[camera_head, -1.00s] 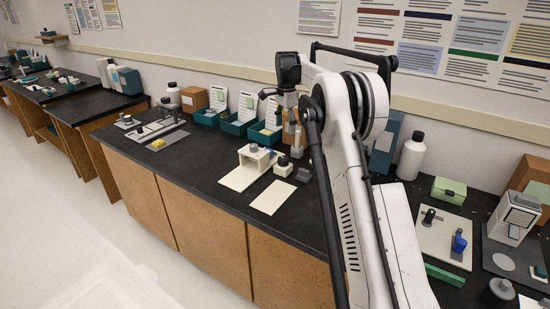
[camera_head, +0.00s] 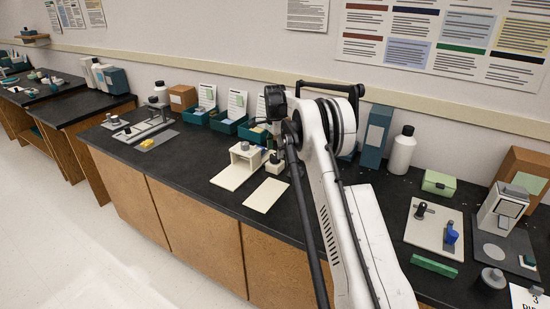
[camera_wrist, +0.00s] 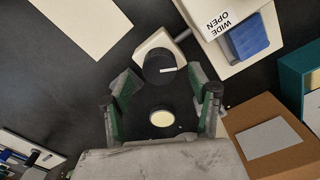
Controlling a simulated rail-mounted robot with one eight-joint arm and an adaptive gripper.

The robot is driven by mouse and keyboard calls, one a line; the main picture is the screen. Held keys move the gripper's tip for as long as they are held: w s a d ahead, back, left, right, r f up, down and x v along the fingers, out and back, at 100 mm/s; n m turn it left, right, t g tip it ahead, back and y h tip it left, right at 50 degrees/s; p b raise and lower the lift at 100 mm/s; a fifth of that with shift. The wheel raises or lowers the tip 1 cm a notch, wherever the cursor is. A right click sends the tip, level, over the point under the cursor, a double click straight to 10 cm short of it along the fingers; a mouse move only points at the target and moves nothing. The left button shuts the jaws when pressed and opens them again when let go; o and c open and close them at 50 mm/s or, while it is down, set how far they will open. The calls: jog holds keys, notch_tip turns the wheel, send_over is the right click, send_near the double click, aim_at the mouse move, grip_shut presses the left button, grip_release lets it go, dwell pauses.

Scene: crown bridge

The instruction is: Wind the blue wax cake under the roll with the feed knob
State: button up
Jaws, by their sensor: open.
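The wax device shows in the wrist view as a cream block (camera_wrist: 268,22) with a "WIDE OPEN" label and a blue block (camera_wrist: 248,37), seemingly the wax cake. In the head view the device (camera_head: 243,160) stands on the bench left of my arm. A dark round knob (camera_wrist: 159,66) with a white pointer line sits on a cream mount, joined to the device by a short rod; it seems to be the feed knob. My gripper (camera_wrist: 160,84) is open and empty, its fingertips just short of the knob on either side. The roll is not clearly visible.
A dark round piece with a cream disc (camera_wrist: 162,118) lies between my fingers, nearer the palm. A brown box (camera_wrist: 268,140) and a teal bin (camera_wrist: 295,75) stand right of the gripper in the wrist view. A cream sheet (camera_head: 267,194) lies on the bench before the knob.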

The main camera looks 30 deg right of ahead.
aim_at(275, 156)
jog(key=shift+f, duration=1.8)
jog(key=shift+c, duration=0.3)
jog(key=c, duration=1.1)
jog(key=shift+n, duration=0.3)
